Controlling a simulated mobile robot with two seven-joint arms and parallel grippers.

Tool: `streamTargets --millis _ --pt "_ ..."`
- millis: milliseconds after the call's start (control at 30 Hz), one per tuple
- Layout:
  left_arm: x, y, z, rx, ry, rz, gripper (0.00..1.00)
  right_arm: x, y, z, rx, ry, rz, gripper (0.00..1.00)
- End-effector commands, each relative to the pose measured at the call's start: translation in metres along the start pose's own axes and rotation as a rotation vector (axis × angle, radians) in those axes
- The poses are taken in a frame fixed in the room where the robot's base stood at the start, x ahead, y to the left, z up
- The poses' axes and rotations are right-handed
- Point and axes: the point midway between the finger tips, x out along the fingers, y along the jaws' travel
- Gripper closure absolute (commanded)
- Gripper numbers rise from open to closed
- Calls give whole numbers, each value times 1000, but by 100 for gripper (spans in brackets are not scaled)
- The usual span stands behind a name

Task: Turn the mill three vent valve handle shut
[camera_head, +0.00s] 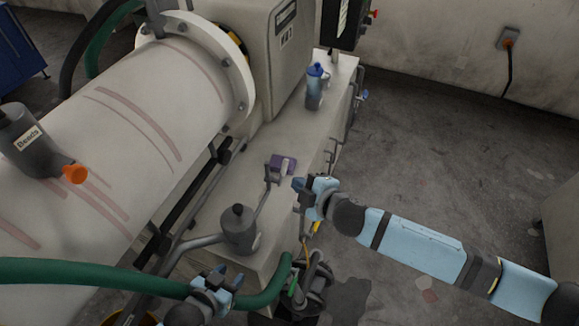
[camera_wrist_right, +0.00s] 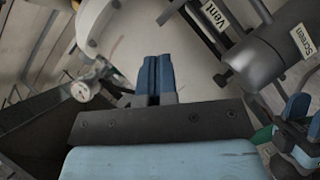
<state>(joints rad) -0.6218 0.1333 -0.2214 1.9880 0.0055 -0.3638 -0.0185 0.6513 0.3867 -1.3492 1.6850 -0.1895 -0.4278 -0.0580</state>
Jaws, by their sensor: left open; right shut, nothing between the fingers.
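A white label reading "Vent" (camera_wrist_right: 215,15) shows at the top of the right wrist view, by a dark bar-like part (camera_wrist_right: 203,38). I cannot tell whether that bar is the valve handle or how far it is turned. In the head view, a thin grey pipe with a small fitting (camera_head: 270,176) rises beside the dark grey canister (camera_head: 239,232). My right gripper (camera_head: 301,184) is just right of this fitting, apart from it. Its blue fingers (camera_wrist_right: 155,72) are shut and empty. My left gripper (camera_head: 226,281) is open, below the canister and near the green hose.
The striped white mill drum (camera_head: 130,130) fills the left. A green hose (camera_head: 90,273) crosses the lower left. A blue bottle (camera_head: 314,90) and a purple item (camera_head: 281,160) rest on the pale base. A gauge (camera_wrist_right: 81,91) shows at wrist-view left. Open floor lies right.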

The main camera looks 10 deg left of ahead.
Motion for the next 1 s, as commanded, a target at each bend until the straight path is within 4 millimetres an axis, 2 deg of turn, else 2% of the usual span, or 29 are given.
streamTargets --millis 100,267,400,633,1000 --pt "-3 -1 -4 0 0 -2 57 28 2 -2 -1 0 1 100" --pt "-5 -1 -7 1 0 -4 57 61 2 -2 0 0 0 100" --pt "-6 -2 -8 1 0 -5 57 75 1 16 0 -2 0 100" --pt "-6 -2 -9 2 0 -6 57 86 0 27 1 -1 1 100" --pt "-6 -2 -8 2 0 -6 57 87 0 28 1 0 0 100"
